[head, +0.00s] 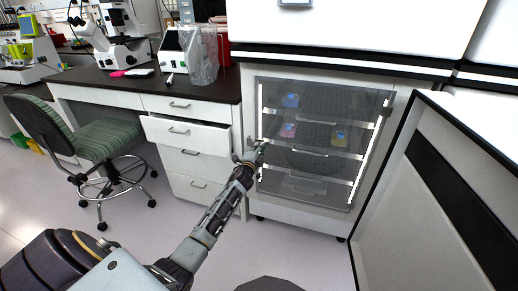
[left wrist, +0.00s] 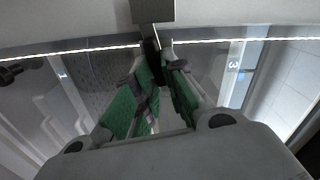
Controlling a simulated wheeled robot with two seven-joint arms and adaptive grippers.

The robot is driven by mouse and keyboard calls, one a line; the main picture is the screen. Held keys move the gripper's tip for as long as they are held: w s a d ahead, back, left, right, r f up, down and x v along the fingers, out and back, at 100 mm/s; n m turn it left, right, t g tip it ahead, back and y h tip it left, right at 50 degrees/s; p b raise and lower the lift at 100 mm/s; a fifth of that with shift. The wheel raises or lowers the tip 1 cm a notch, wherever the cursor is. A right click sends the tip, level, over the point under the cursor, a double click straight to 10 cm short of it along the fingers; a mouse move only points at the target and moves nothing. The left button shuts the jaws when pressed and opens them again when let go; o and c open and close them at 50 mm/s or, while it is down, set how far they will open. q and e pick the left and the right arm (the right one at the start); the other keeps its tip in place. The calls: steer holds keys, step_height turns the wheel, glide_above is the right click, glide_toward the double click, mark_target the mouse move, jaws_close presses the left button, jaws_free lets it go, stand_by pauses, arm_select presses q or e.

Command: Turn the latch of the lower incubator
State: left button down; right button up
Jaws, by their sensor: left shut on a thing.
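The lower incubator (head: 300,212) has a see-through door (head: 320,187) with lit edges and several shelves behind it. The door looks closed. My left gripper (head: 258,149) is at the door's left edge, about mid-height, where the latch is. In the left wrist view its green-padded fingers (left wrist: 157,75) are shut on the latch (left wrist: 152,50), a dark narrow piece below a grey block. The fingers hide much of the latch, so its exact angle is hard to tell. My right gripper is in neither view.
A pulled-out drawer (head: 185,135) is left of my gripper, under the dark bench (head: 100,84). A green chair (head: 105,140) stands further left. A white cabinet (head: 425,180) closes off the right side.

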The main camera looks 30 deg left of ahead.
arm_select(q)
steer(key=shift+d+f+m, duration=0.1)
steer(key=shift+f+m, duration=0.1)
steer(key=shift+m, duration=1)
steer(key=c, duration=1.5)
jaws_free()
steer(key=shift+s, duration=0.1)
steer(key=shift+v, duration=5.85)
steer(key=shift+d, duration=0.1)
